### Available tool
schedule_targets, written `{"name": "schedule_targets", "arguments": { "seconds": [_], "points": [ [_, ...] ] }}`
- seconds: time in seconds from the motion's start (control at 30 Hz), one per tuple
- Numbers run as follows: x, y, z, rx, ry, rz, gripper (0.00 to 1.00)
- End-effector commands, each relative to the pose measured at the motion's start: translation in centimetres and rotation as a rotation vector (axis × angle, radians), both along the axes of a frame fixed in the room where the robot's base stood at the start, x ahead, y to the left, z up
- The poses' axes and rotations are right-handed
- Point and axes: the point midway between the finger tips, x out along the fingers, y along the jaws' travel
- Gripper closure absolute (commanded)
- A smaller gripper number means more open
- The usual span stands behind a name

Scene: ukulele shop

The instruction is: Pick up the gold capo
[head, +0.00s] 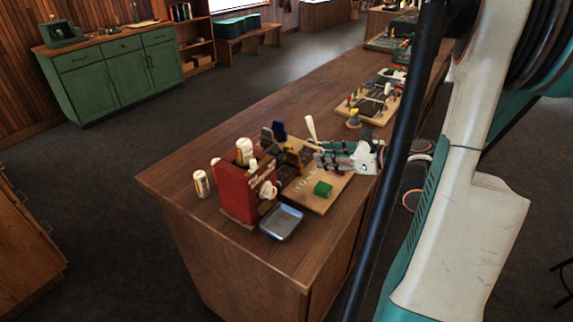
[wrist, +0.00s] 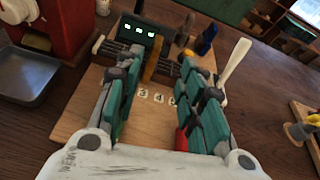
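The gold capo (wrist: 152,66) stands upright across a dark, neck-like bar (wrist: 168,69) on a wooden board (wrist: 75,125). It also shows as a small yellow-gold shape in the head view (head: 294,157), partly crowded by things around it. My gripper (wrist: 160,62) is open, with its two teal fingers well apart. In the wrist view the capo appears in the gap between the fingertips, nearer the left finger, with no visible contact. I cannot tell whether the tips reach its depth. In the head view my gripper (head: 316,157) is low over the board, just right of the capo.
A white-handled tool (wrist: 235,68) rises close to the right finger.

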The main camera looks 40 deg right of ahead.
Motion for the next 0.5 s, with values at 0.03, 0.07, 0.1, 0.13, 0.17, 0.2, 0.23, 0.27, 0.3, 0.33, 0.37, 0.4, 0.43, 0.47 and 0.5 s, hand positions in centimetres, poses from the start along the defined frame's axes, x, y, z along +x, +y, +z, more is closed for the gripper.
{"name": "schedule_targets", "arguments": {
  "seconds": [0.03,0.07,0.1,0.13,0.17,0.2,0.23,0.27,0.3,0.33,0.37,0.4,0.43,0.47,0.5],
  "points": [
    [-0.8,-0.6,-0.3,0.042,-0.005,-0.02,0.64],
    [-1.1,-0.8,-0.2,0.064,-0.008,-0.027,0.64],
    [-1.4,-1.0,-0.3,0.088,-0.009,-0.036,0.64],
    [-1.6,-1.0,-0.3,0.099,-0.01,-0.039,0.64],
    [-1.6,-1.0,-0.3,0.109,-0.011,-0.041,0.64],
    [-1.4,-1.0,-0.4,0.116,-0.011,-0.042,0.64],
    [-1.1,-0.9,-0.5,0.119,-0.012,-0.043,0.64],
    [-0.8,-0.7,-0.6,0.119,-0.012,-0.042,0.64],
    [-0.2,-0.4,-0.8,0.119,-0.011,-0.04,0.64],
    [0.3,-0.3,-1.0,0.118,-0.011,-0.039,0.64],
    [0.9,0.0,-1.2,0.117,-0.012,-0.039,0.64],
    [1.6,0.2,-1.4,0.117,-0.011,-0.038,0.64],
    [2.1,0.4,-1.6,0.116,-0.011,-0.039,0.64],
    [2.6,0.6,-1.8,0.117,-0.011,-0.038,0.64],
    [3.3,0.8,-2.0,0.116,-0.011,-0.039,0.64]
  ]
}}
